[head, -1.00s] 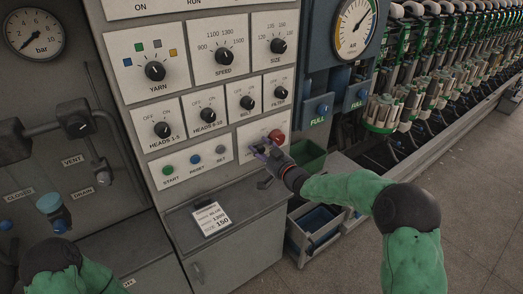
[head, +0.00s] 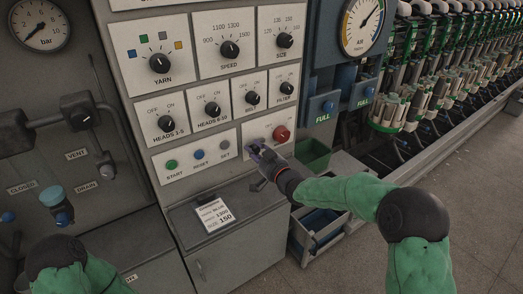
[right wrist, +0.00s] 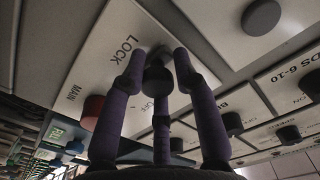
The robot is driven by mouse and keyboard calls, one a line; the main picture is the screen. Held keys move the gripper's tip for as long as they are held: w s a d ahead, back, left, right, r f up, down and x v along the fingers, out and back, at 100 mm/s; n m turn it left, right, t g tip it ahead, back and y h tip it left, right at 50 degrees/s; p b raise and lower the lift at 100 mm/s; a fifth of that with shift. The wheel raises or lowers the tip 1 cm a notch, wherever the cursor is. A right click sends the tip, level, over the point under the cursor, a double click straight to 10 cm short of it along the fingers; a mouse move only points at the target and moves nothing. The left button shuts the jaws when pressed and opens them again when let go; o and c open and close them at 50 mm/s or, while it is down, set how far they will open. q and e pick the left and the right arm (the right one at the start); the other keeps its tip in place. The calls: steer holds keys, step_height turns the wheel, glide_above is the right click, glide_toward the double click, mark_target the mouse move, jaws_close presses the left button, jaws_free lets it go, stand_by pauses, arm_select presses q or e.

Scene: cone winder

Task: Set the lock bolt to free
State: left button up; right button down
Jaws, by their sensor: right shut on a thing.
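The lock bolt (right wrist: 158,80) is a small dark knob on a pale plate with the word LOCK beside it, in the right wrist view. My right gripper (right wrist: 160,70) has its purple fingers around this knob and is shut on it. In the head view my right gripper (head: 258,151) is at the lower right of the control panel, just left of the red main switch (head: 281,133), and hides the bolt there. The bolt's setting cannot be read. Of my left arm only a green sleeve and dark joint show; its gripper is out of view.
The red main switch also shows close to my fingers in the right wrist view (right wrist: 92,112). Start, reset and set buttons (head: 198,155) lie to the left. A ledge with a card (head: 214,214) juts out below.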

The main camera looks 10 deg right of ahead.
steer(key=shift+d+r, duration=0.1)
steer(key=shift+r, duration=0.25)
steer(key=c, duration=1)
jaws_free()
steer(key=shift+f, duration=0.1)
steer(key=shift+s+f, duration=0.1)
steer(key=v, duration=1.1)
steer(key=shift+s+d, duration=0.1)
steer(key=shift+s, duration=0.3)
